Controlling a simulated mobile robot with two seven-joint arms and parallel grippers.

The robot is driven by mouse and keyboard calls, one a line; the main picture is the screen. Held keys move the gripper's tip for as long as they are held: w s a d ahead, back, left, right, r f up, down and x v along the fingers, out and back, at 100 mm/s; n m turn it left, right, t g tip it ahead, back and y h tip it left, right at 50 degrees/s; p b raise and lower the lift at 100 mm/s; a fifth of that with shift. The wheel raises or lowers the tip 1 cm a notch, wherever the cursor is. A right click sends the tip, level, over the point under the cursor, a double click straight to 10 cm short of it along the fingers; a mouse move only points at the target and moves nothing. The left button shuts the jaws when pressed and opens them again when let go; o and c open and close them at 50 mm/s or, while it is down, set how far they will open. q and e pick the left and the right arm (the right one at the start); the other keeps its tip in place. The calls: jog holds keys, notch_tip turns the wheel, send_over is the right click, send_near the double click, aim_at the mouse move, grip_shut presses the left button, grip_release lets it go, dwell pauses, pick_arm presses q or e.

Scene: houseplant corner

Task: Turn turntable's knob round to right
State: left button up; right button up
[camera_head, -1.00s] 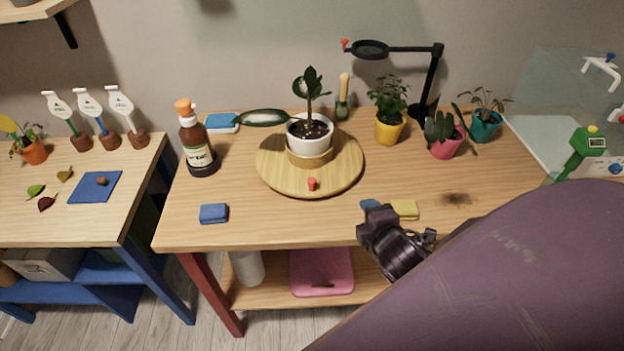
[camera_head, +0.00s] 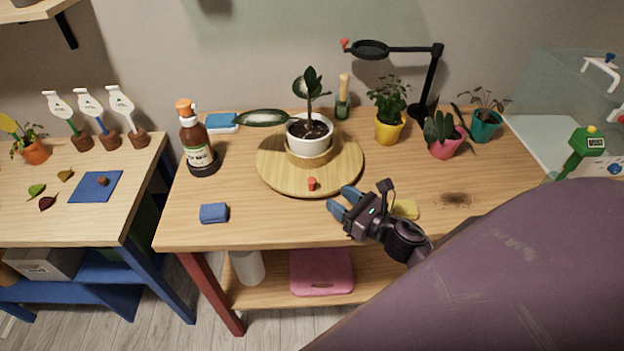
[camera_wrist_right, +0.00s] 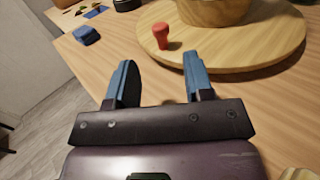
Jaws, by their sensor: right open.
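The round wooden turntable (camera_head: 275,172) stands mid-table with a white-potted plant (camera_head: 310,130) on it. Its red knob (camera_head: 312,184) sticks up near the front edge of the disc. My right gripper (camera_head: 341,204) is open and empty, in front and to the right of the knob, apart from it. In the right wrist view the knob (camera_wrist_right: 161,36) shows beyond the gap between the two blue fingertips (camera_wrist_right: 160,70), on the turntable (camera_wrist_right: 240,52). My left gripper is not in view.
A blue sponge (camera_head: 214,213) lies at the front left and a yellow sponge (camera_head: 405,209) beside my right gripper. A brown bottle (camera_head: 196,145) stands left of the turntable. Potted plants and a black lamp (camera_head: 432,80) stand at the back right. The table's front middle is clear.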

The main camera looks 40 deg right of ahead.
aim_at(315, 183)
jog(key=p+x, duration=0.1)
jog(key=x, duration=0.7)
jog(key=shift+d, duration=0.1)
jog(key=shift+w, duration=0.6)
grip_shut()
